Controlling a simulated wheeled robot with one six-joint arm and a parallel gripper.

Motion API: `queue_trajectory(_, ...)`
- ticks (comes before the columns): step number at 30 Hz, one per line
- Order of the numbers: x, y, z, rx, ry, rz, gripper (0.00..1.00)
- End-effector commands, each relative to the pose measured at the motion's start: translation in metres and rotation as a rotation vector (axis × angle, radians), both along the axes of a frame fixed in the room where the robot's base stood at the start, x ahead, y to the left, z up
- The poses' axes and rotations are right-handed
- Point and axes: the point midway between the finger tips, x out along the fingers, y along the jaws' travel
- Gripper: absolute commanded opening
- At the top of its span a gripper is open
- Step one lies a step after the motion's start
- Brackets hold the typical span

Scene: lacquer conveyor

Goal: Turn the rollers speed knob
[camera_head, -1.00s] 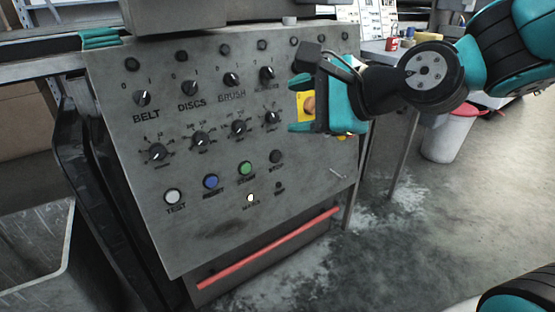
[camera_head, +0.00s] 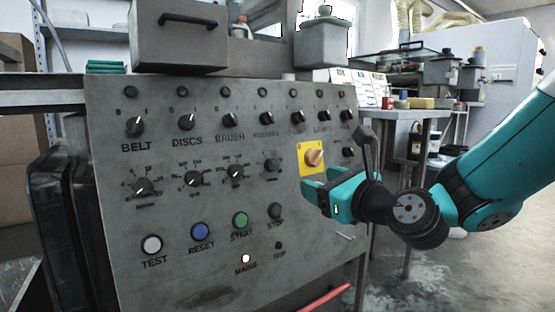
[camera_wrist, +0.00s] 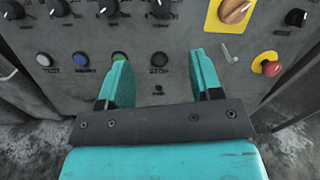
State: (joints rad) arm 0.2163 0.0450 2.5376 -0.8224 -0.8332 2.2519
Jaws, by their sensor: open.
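The grey control panel (camera_head: 200,250) has an upper row of black knobs and a lower row of dial knobs with scales. The fourth dial knob (camera_head: 272,165), under a blurred label that may read rollers, is the likely rollers speed knob; its small caption is unreadable. It also shows at the top of the wrist view (camera_wrist: 161,8). My gripper (camera_head: 306,181) is open and empty, in front of the panel, to the right of and slightly below that knob in the head view. In the wrist view, my gripper's fingers (camera_wrist: 163,63) are spread on either side of the black stop button.
A yellow plate with an orange rotary switch (camera_head: 313,157) sits just above my gripper. White, blue and green buttons (camera_head: 240,220) line the lower panel. A red mushroom button (camera_wrist: 270,64) and a small lever (camera_wrist: 230,52) are at right in the wrist view.

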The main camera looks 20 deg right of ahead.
Motion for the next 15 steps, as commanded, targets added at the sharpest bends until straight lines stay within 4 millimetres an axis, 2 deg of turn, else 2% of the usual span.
queue_trajectory(1, 0.004, 0.001, 0.006, 0.002, 0.009, -0.001, 0.59)
queue_trajectory(15, 0.041, 0.011, 0.004, 0.002, 0.011, -0.01, 0.59)
